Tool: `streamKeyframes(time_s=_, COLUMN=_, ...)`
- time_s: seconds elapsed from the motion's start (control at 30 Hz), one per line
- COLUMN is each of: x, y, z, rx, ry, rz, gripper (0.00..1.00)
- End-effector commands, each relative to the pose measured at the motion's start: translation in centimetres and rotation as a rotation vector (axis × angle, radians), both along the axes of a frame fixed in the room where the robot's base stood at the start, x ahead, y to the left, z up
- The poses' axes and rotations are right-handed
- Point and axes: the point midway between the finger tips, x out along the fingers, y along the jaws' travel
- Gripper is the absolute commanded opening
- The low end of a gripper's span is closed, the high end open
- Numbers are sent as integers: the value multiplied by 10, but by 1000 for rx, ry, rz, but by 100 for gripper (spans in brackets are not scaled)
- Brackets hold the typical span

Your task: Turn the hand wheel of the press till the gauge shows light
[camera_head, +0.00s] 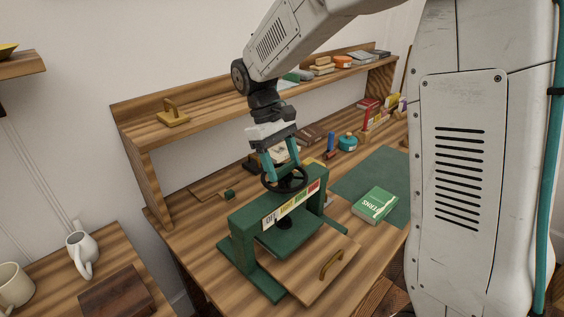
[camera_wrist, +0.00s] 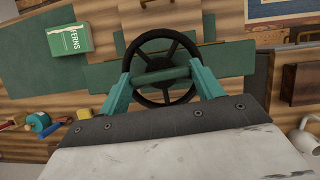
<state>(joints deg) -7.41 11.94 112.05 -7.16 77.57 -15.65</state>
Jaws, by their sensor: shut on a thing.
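The green press (camera_head: 243,243) stands on the plank desk, with its black hand wheel (camera_head: 290,189) on top. My gripper (camera_head: 284,174) reaches down to the wheel from above. In the wrist view, its teal fingers (camera_wrist: 163,84) are shut on the hand wheel (camera_wrist: 164,35), one on each side of it. The gauge (camera_head: 291,205) is a strip of white, yellow, green and red fields on the press's front beam. Its lettering is small, and I cannot tell which field is marked. A green plate (camera_head: 288,236) sits below the beam.
A wooden board with a brass handle (camera_head: 332,263) lies at the press's front. A green FERNS book (camera_head: 375,204) lies to the right on a green mat (camera_head: 352,180). A raised shelf (camera_head: 205,122) runs along the back.

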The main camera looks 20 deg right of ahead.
Motion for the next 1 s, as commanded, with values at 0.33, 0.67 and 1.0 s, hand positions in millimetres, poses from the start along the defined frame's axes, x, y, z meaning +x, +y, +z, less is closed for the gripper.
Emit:
streamKeyframes(time_s=0.33, x=0, y=0, z=0, rx=0, ry=-1, rz=1, gripper=87)
streamKeyframes(time_s=0.67, x=2, y=1, z=6, rx=0, ry=-2, rz=1, gripper=87)
streamKeyframes(time_s=1.0, x=21, y=10, z=56, rx=1, ry=-3, rz=1, gripper=87)
